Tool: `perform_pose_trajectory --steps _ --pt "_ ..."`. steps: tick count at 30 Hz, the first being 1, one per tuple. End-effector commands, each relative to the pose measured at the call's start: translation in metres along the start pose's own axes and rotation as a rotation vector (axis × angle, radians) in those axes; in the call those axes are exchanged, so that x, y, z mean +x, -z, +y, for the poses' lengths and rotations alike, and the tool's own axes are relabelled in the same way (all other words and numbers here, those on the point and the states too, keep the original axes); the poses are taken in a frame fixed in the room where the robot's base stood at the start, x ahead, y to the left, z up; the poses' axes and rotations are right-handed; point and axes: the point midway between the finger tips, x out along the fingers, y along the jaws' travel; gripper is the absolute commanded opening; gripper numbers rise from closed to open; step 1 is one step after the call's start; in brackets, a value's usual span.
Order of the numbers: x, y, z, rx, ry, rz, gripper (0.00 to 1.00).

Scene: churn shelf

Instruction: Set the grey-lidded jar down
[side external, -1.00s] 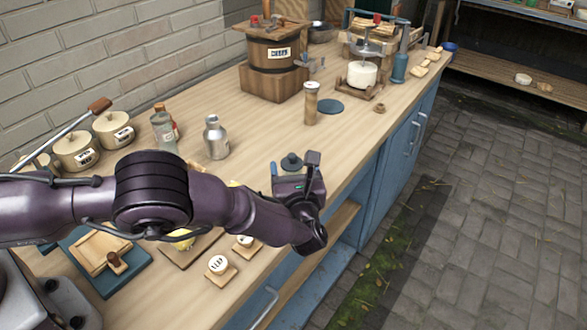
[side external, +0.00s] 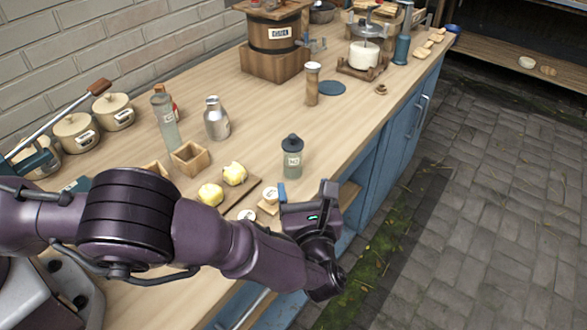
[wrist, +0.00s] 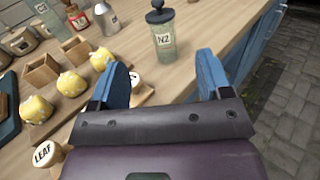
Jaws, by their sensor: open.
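The grey-lidded jar (side external: 292,163) stands upright on the wooden counter near its front edge. It has a pale green body, a dark grey knobbed lid and a white label. In the wrist view the jar (wrist: 164,42) stands beyond my fingertips, at the top centre. My gripper (side external: 307,194) is open, with blue finger pads, close to the jar on the near side and apart from it. In the wrist view my gripper (wrist: 165,78) has nothing between its fingers.
A metal milk can (side external: 217,122) and a glass bottle (side external: 166,120) stand left of the jar. Yellow lumps (side external: 211,194), a wooden box (side external: 190,158) and small round labelled stamps (side external: 271,195) lie nearer my arm. A tall wood-toned jar (side external: 312,87) stands farther back. Counter behind the jar is clear.

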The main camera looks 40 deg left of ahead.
Motion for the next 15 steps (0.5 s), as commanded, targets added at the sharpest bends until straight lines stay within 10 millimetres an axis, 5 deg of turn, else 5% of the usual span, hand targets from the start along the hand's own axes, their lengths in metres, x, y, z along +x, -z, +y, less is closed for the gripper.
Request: perform_pose_trajectory --steps 10,15 --pt "-0.001 -0.005 0.001 -0.012 -0.014 0.01 0.72" --pt "0.028 -0.045 0.018 -0.139 -0.165 0.121 0.72"
